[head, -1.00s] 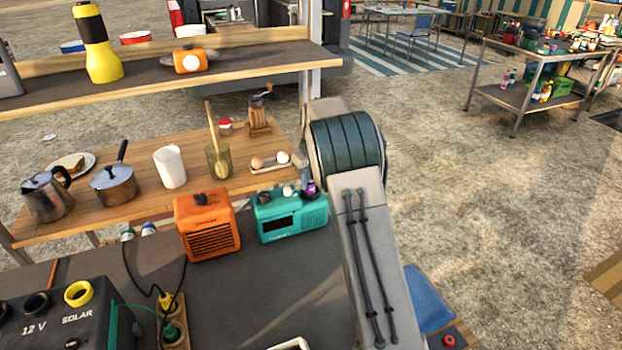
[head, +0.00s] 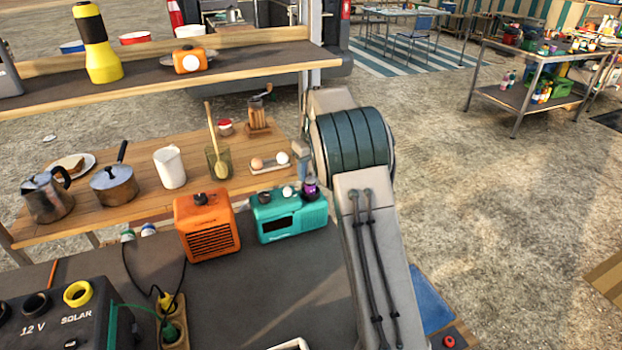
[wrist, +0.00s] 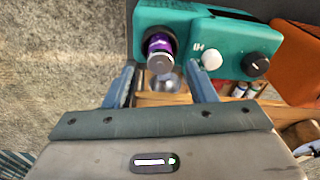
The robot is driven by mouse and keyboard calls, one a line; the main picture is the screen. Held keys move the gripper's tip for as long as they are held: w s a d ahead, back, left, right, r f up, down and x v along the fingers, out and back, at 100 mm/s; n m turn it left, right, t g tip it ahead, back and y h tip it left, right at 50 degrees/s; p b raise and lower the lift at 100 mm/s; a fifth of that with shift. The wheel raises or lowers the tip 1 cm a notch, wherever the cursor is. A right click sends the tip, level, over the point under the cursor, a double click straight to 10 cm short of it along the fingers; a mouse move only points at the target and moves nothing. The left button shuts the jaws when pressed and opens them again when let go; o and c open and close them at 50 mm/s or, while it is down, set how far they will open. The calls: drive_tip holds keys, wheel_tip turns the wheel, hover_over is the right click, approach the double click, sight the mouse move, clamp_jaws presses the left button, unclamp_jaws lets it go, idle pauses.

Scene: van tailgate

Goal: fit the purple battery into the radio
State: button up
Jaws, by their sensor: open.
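The teal radio (head: 289,215) stands on the dark tailgate surface and also shows in the wrist view (wrist: 210,38). The purple battery (head: 310,188) stands upright in the round opening at the right end of the radio's top. In the wrist view the battery (wrist: 160,52) sits inside the dark ring of that opening, its silver end sticking out. My gripper (wrist: 163,80) is open, its two blue fingers apart and just clear of the battery's end. In the head view my arm largely hides the gripper.
An orange radio (head: 206,226) stands close to the left of the teal one. Behind is a wooden table (head: 130,208) with a pot, a jug and an egg tray (head: 270,164). A black power box (head: 50,318) and cables are at the front left.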

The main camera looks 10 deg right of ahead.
sight(313, 182)
drive_tip(key=shift+s+d+r, duration=0.1)
drive_tip(key=shift+s+r, duration=0.1)
drive_tip(key=shift+r, duration=1.5)
idle(0.6)
